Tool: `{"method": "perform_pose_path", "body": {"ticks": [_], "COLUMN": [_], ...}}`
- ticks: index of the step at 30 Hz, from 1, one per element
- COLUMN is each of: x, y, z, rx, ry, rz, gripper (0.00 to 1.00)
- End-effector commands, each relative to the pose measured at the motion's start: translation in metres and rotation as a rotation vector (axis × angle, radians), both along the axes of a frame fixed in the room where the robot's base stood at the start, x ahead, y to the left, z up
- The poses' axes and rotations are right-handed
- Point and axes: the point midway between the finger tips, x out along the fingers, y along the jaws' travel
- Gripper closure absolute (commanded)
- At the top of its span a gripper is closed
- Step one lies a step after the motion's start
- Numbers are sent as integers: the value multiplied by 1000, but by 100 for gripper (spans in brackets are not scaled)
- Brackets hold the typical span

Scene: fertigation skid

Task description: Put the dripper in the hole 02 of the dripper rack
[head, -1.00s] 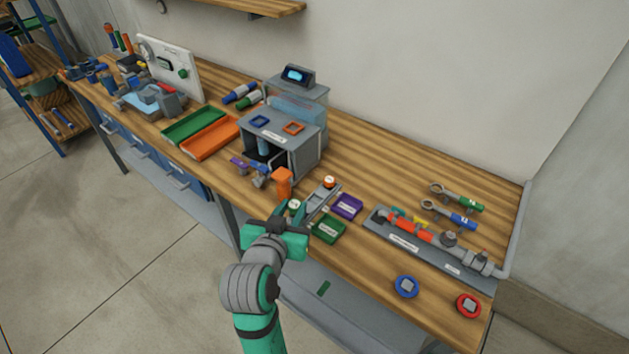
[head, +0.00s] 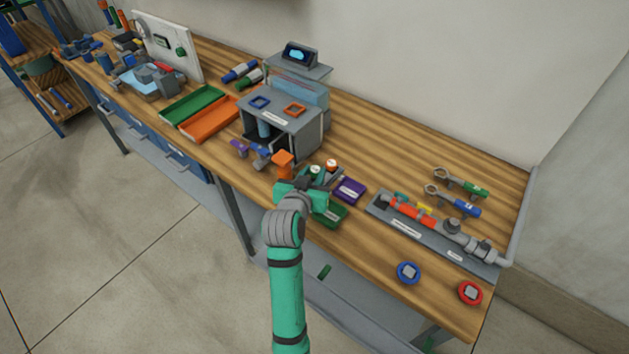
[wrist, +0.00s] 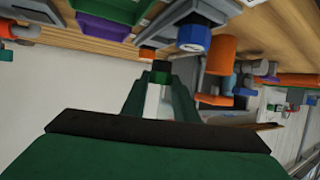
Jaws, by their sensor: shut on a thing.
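The dripper (wrist: 152,99) shows in the wrist view as a white body with a dark green and black end. My gripper (wrist: 159,98) is shut on it, one finger on each side. In the head view my gripper (head: 313,185) is at the bench's front edge, and the dripper's green and white top (head: 315,171) shows just above it. The small grey dripper rack (head: 336,176) is right beside and partly behind my gripper. An orange-capped dripper (head: 331,164) stands at its far end. The hole numbers cannot be read, and my gripper hides part of the rack.
A purple tray (head: 350,190) and a green tray (head: 331,215) lie close on the right. A grey machine (head: 290,120) stands behind. Further right is a pipe assembly (head: 430,231) on a grey plate.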

Motion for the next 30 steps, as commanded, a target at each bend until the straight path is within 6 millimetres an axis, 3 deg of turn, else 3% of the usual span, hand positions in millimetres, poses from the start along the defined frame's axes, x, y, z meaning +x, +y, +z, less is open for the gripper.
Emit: {"method": "perform_pose_path", "body": {"ticks": [8,15,26,27,29,30], "x": [11,10,11,11,11,11], "y": [-6,-5,-5,-5,-5,-5], "z": [-15,-43,-47,-47,-47,-47], "rx": [1,0,0,-1,-1,-1], "ry": [1,1,0,-1,-1,-1], "rz": [-3,-1,-1,-1,-1,-1], "gripper": [94,94,94,71,57,55]}}
